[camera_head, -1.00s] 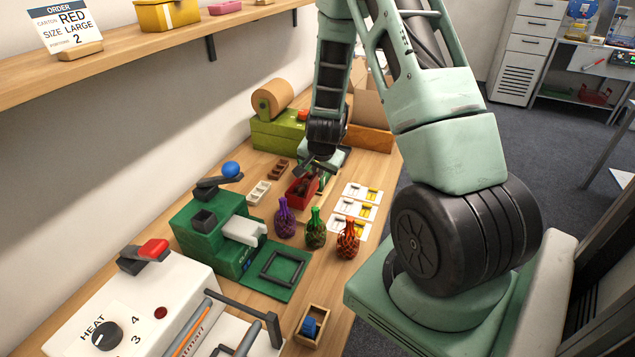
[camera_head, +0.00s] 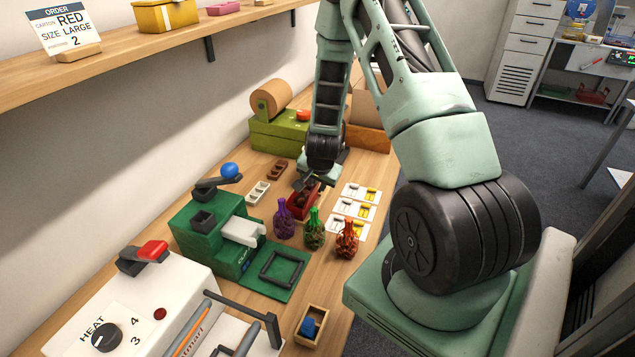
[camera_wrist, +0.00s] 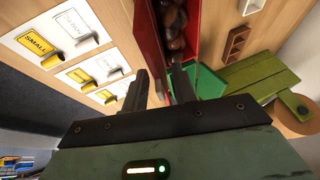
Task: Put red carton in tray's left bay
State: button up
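An open red carton (camera_head: 297,211) stands on the wooden bench behind the bottles, with brown chestnuts in it. In the wrist view the red carton (camera_wrist: 148,35) runs up from between my fingers, chestnuts between its walls. My gripper (camera_head: 306,185) is at the carton's far end, pointing down. In the wrist view my gripper (camera_wrist: 158,88) has its fingers apart, one on each side of a red wall; I cannot tell whether they touch it. I cannot tell which thing is the tray; a small wooden tray (camera_head: 326,312) at the front holds a blue block.
Purple (camera_head: 283,222), green (camera_head: 314,232) and orange (camera_head: 347,242) netted bottles stand close in front of the carton. White label cards (camera_head: 350,208) lie to its right. A green press (camera_head: 205,235) and white heat sealer (camera_head: 150,310) stand on the left. A green box (camera_head: 277,138) is behind.

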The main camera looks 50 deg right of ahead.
jog(key=shift+r, duration=0.25)
jog(key=v, duration=1.2)
jog(key=a+r+n+y, duration=0.2)
jog(key=a+r+n, duration=0.15)
jog(key=a, duration=0.75)
jog(key=a+r+n+y, duration=0.2)
jog(key=a+n, duration=0.3)
jog(key=a, duration=0.6)
jog(key=s+a+r+n+g, duration=0.2)
jog(key=s+a+r+n, duration=0.1)
jog(key=s+a+n, duration=0.4)
jog(key=s+a+r+n+g, duration=0.2)
jog(key=s+a+n, duration=0.5)
jog(key=s, duration=0.5)
jog(key=shift+s+a+r, duration=0.2)
jog(key=shift+a+r, duration=0.15)
jog(key=shift+a, duration=0.4)
